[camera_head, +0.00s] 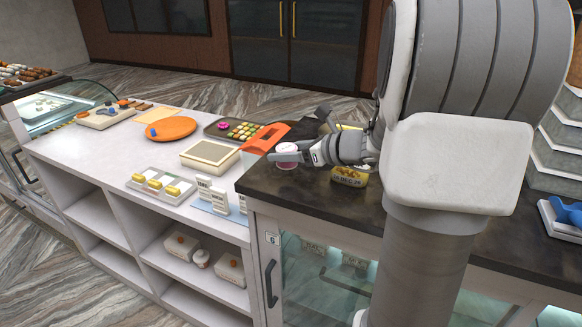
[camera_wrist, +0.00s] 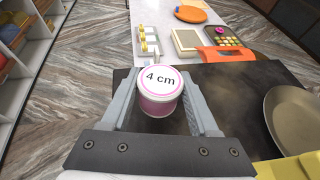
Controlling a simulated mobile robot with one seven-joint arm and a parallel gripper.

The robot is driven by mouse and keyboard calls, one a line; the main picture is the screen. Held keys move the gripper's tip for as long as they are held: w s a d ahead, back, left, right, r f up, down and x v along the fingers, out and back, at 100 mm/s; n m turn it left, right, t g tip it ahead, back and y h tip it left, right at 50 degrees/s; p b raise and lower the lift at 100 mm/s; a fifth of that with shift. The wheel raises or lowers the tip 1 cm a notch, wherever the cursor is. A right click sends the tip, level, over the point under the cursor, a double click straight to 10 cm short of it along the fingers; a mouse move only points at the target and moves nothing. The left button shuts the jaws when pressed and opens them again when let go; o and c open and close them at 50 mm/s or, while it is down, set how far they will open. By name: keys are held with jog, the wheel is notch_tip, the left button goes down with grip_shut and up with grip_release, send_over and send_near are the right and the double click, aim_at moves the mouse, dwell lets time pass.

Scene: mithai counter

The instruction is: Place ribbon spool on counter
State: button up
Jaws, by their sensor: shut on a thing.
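The ribbon spool (camera_wrist: 160,92) is a short pink cylinder with a white top marked "4 cm". My gripper (camera_wrist: 163,105) is shut on it, one finger on each side, in the wrist view. In the head view the spool (camera_head: 287,151) shows at the tip of my gripper (camera_head: 290,157), over the left part of the dark countertop (camera_head: 280,185). The spool looks upright. I cannot tell whether its base touches the dark top. The white counter (camera_head: 100,150) adjoins the dark top on the left.
An orange holder (camera_head: 266,138) stands just beyond the spool. A yellow-labelled box (camera_head: 349,177) is right of it. The white counter holds a framed tray (camera_head: 210,155), a sweets tray (camera_head: 207,128), an orange plate (camera_head: 171,129) and a tray of yellow blocks (camera_head: 148,190). A round pan (camera_wrist: 294,118) lies to the right.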

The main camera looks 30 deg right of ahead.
aim_at(296, 166)
jog(key=shift+f, duration=1.9)
jog(key=shift+f, duration=0.2)
jog(key=o, duration=1.1)
jog(key=shift+r, duration=0.1)
jog(key=shift+r, duration=0.1)
jog(key=v, duration=1.2)
jog(key=shift+b, duration=0.35)
